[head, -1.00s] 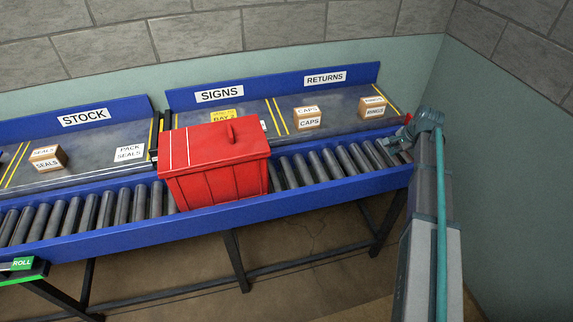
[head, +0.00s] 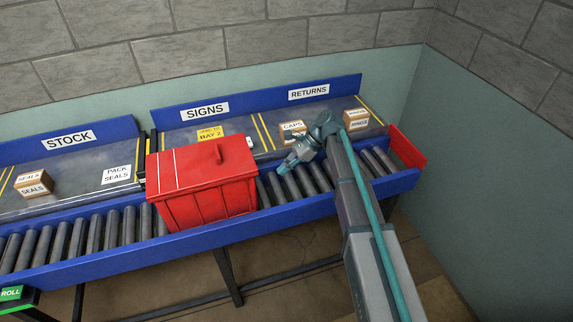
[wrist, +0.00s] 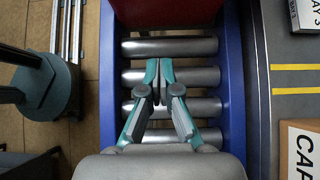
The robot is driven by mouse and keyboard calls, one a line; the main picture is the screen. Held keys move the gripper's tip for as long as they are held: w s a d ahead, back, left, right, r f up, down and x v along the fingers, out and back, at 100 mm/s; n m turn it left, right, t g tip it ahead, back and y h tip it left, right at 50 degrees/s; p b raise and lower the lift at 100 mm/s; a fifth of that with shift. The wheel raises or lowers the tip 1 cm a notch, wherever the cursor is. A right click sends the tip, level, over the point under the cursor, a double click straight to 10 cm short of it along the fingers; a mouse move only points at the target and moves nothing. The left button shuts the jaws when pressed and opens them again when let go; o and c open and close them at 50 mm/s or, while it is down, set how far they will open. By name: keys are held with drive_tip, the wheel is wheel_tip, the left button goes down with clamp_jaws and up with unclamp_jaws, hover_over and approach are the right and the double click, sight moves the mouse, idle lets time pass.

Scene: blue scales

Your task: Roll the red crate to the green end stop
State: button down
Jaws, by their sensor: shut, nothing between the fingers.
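The red crate (head: 205,190), with a handle on its lid, stands upright on the roller conveyor (head: 90,262), below the SIGNS board. My gripper (head: 284,170) is over the rollers to the right of the crate, with a gap between them. In the wrist view the shut, empty fingertips (wrist: 159,70) point along the rollers towards the red crate (wrist: 165,10) at the top edge, apart from it. I cannot make out a green end stop; the conveyor's left end is out of view.
A red plate (head: 407,148) closes the conveyor's right end. A green ROLL label (head: 11,293) shows at lower left. Behind the rollers, a shelf holds small boxes, including the CAPS box (head: 293,132) near my arm. The rollers left of the crate are clear.

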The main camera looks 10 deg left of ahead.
drive_tip(key=p+x, duration=0.1)
drive_tip(key=x, duration=0.5)
drive_tip(key=shift+s+a+f, duration=0.15)
drive_tip(key=shift+a, duration=0.05)
drive_tip(key=shift+s+a+p, duration=0.3)
drive_tip(key=shift+a+p, duration=0.05)
drive_tip(key=shift+a, duration=0.2)
drive_tip(key=shift+s+a+p, duration=0.3)
drive_tip(key=shift+a, duration=0.2)
drive_tip(key=shift+s+a, duration=0.3)
drive_tip(key=shift+a, duration=0.3)
